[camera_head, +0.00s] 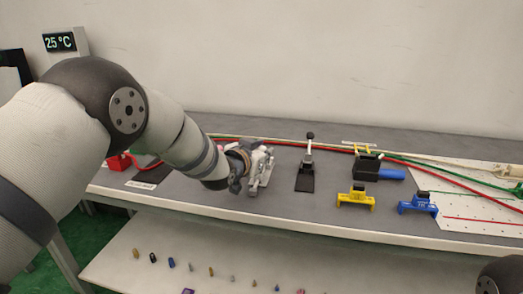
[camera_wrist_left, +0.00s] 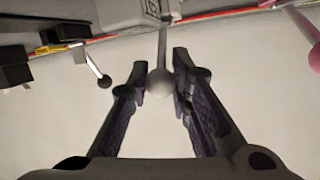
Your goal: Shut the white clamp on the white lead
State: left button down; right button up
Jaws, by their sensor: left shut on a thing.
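The white clamp (camera_head: 265,170) is on the grey bench in the head view, partly covered by my left gripper (camera_head: 242,170). In the left wrist view, a pale round knob on a thin lever (camera_wrist_left: 161,82) sits between the fingers of my left gripper (camera_wrist_left: 160,80). The fingers are shut on this knob, one on each side. The clamp's grey body (camera_wrist_left: 125,12) shows at the top edge. The lead inside the clamp is hidden, so I cannot tell how it lies. My right gripper is not in view.
A black clamp with an upright lever (camera_head: 306,165) stands right of the white one. Further right are a yellow fixture (camera_head: 356,198), a blue fixture (camera_head: 418,204) and a black block (camera_head: 366,167). A red fixture (camera_head: 119,162) is at left. Small parts lie on the lower shelf (camera_head: 180,235).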

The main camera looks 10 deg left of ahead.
pick_arm(q)
jog(key=shift+r, duration=0.1)
dwell(0.4)
jog(key=c, duration=1.4)
grip_release()
jog(key=shift+w, duration=0.1)
jog(key=v, duration=1.2)
jog(key=shift+f, duration=0.25)
